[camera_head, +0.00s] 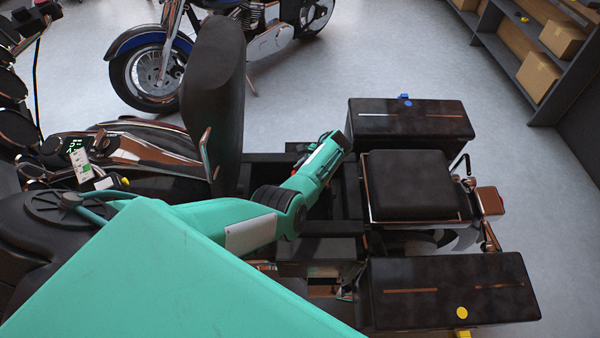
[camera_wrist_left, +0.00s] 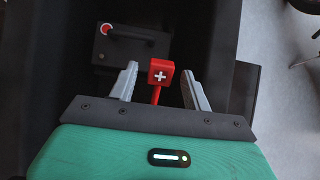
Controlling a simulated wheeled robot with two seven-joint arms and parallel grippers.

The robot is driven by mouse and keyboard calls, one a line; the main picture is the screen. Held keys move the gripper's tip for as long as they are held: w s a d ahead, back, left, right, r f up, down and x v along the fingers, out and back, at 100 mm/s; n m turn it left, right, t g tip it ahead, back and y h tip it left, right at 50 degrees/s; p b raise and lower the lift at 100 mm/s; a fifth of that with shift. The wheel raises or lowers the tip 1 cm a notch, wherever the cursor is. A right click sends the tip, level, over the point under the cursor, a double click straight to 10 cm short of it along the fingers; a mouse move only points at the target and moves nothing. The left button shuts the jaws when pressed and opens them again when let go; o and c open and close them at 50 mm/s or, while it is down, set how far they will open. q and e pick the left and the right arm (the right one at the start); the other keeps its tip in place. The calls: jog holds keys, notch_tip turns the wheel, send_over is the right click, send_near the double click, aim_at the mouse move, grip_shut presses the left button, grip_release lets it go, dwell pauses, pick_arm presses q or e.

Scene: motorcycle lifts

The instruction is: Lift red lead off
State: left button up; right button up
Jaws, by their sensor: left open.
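In the left wrist view, a red lead end (camera_wrist_left: 160,72) with a white plus on its square head stands between the fingers of my left gripper (camera_wrist_left: 159,78). A red stem shows below the head. The fingers are open, one on each side, with gaps to the head. My right gripper is not in view.
The tall upright seat (camera_head: 214,90) stands left of my left arm. Dark panniers flank the rear seat (camera_head: 410,185): one far (camera_head: 408,122), one near (camera_head: 450,290). Dark bay walls (camera_wrist_left: 215,45) surround the box closely. Another motorcycle (camera_head: 150,70) stands behind, with shelves (camera_head: 530,60) at right.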

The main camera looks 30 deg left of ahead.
pick_arm(q)
jog(key=v, duration=1.3)
jog(key=shift+w+d+r, duration=0.15)
jog(key=shift+d+r, duration=0.1)
jog(key=shift+r, duration=0.05)
